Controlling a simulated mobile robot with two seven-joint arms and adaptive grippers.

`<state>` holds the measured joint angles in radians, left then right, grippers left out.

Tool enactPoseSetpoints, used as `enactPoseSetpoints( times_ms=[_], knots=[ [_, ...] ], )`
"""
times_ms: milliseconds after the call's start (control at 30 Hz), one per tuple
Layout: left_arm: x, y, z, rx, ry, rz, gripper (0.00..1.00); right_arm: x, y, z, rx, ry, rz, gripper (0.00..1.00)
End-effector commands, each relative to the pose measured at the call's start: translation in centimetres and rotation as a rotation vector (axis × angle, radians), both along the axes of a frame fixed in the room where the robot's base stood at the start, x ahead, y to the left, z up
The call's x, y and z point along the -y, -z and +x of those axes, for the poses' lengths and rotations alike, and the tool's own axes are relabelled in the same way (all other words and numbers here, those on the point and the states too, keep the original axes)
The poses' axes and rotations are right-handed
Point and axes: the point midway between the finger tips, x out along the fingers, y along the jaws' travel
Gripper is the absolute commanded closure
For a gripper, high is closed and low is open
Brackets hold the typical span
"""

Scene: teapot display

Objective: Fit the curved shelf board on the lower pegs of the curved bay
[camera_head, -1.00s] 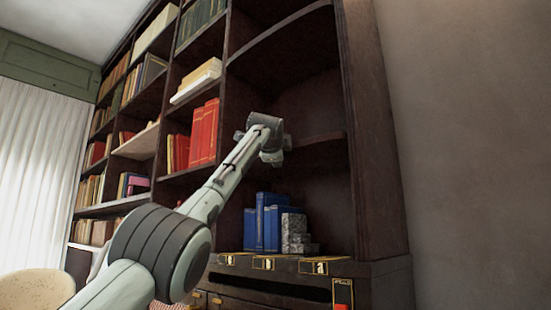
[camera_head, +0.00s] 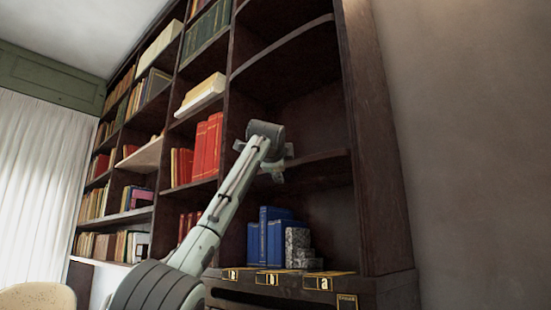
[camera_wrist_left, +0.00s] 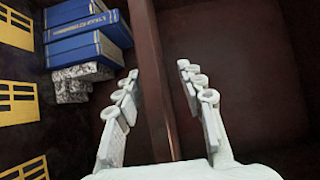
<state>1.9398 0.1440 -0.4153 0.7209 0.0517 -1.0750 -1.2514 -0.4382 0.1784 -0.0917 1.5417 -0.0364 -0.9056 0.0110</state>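The curved shelf board (camera_head: 322,157) is dark brown and spans the curved bay above the blue books. Its right end meets the bay's side wall, and part of its left end is hidden behind my gripper. My left gripper (camera_head: 277,163) is at the board's front edge. In the left wrist view, the board's edge (camera_wrist_left: 152,85) runs between the two fingers of my left gripper (camera_wrist_left: 165,85), with gaps showing on both sides. The gripper is open. I cannot see the lower pegs. My right gripper is not in view.
Blue books (camera_head: 268,235) and a grey speckled block stack (camera_head: 297,247) stand below the board. A fixed curved shelf (camera_head: 285,47) crosses the bay higher up. The dark side panel (camera_head: 375,170) closes the bay at right. The space between the shelves is empty.

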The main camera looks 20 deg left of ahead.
Motion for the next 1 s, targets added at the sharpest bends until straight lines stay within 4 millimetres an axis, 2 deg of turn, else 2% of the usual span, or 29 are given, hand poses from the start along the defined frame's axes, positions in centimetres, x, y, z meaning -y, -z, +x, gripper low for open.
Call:
enactPoseSetpoints(
  times_ms=[300, 500, 1000],
  knots=[
    [1.3, -0.2, -5.6, 0.008, 0.001, 0.002, 0.61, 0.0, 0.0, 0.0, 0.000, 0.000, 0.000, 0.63],
    [1.9, -0.1, -7.9, 0.007, 0.001, 0.002, 0.61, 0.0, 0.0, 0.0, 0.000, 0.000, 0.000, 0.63],
    [2.0, -0.1, -8.5, 0.006, 0.001, 0.001, 0.61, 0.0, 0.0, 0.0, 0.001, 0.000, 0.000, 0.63]
  ],
)
